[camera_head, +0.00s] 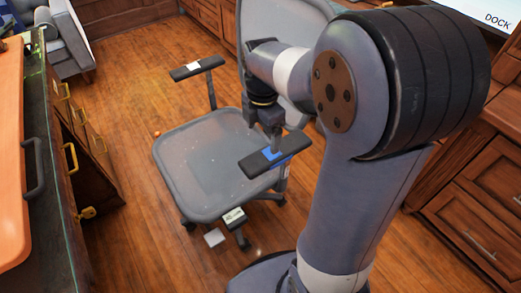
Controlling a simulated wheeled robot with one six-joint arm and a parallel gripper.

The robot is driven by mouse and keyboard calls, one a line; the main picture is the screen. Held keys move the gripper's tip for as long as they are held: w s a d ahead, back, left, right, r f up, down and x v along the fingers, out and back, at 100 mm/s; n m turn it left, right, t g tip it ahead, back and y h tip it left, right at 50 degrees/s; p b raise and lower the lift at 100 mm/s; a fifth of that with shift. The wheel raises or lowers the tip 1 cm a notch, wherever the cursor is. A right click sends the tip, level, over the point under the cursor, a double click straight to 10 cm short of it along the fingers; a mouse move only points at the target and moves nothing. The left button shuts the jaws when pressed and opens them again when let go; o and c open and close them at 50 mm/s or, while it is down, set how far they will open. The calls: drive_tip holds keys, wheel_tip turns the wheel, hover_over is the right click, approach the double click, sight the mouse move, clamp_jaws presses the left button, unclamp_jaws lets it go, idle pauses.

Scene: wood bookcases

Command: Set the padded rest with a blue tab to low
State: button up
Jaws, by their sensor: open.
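The padded rest with a blue tab (255,163) is a dark armrest on the near right side of a grey office chair (205,165). Its blue tab (285,157) shows on top, below my gripper. My gripper (276,146) points down at this rest from above, with its jaws open. The fingers are small and partly overlap the pad, so I cannot tell whether they touch it. Part of the rest's post shows below the pad. A second rest, with a white tab (193,66), stands on a post on the chair's far side.
Wooden drawers (475,210) stand at right. A grey armchair (66,40) is at the back left. Wood floor is clear front left.

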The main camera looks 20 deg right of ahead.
sight(262, 158)
wheel_tip(262, 158, down, 9)
drive_tip(key=shift+f+b, duration=0.2)
drive_tip(key=shift+b, duration=0.95)
